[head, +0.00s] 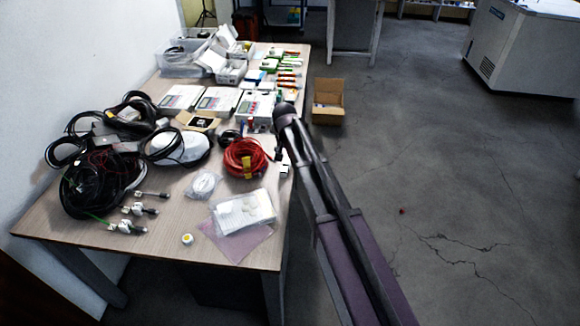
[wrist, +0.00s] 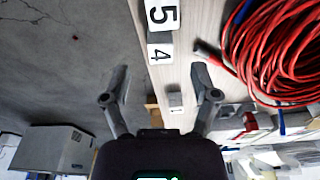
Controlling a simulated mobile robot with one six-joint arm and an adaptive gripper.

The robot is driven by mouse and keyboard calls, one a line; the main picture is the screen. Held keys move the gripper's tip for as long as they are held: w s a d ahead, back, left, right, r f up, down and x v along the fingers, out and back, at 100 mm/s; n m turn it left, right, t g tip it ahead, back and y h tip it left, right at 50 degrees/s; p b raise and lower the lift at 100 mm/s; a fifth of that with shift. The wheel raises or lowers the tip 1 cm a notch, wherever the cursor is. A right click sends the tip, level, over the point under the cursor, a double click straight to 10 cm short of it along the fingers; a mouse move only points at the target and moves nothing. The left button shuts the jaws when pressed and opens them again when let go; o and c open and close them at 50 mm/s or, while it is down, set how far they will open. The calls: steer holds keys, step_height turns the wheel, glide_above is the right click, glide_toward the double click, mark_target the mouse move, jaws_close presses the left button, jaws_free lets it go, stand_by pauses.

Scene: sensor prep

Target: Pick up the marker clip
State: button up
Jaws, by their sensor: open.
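Several white numbered pieces, which look like marker clips, lie along the table's edge. In the wrist view one reads 5 (wrist: 162,14), one reads 4 (wrist: 160,49) and a smaller one reads 1 (wrist: 175,102). I cannot tell which one the task names. In the head view a white piece (head: 284,169) shows at the table's right edge, just below my gripper (head: 279,154). In the wrist view my gripper (wrist: 160,88) is open, with nothing held. The piece marked 1 appears between its fingers, farther off; the 4 and 5 are beyond the fingertips.
A red cable coil (head: 245,158) lies beside my gripper on the table (head: 165,238). Black cables (head: 95,185), boxes and a plastic bag (head: 202,185) crowd the table. A cardboard box (head: 328,114) stands off the table's right side. The floor to the right is mostly open.

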mark_target(287, 161)
steer(key=shift+w+f+b, duration=0.2)
steer(key=shift+f+b, duration=0.7)
steer(key=shift+f, duration=0.1)
steer(key=shift+w+f+b, duration=0.15)
steer(key=shift+f+b, duration=0.7)
steer(key=shift+f, duration=0.15)
steer(key=c, duration=0.9)
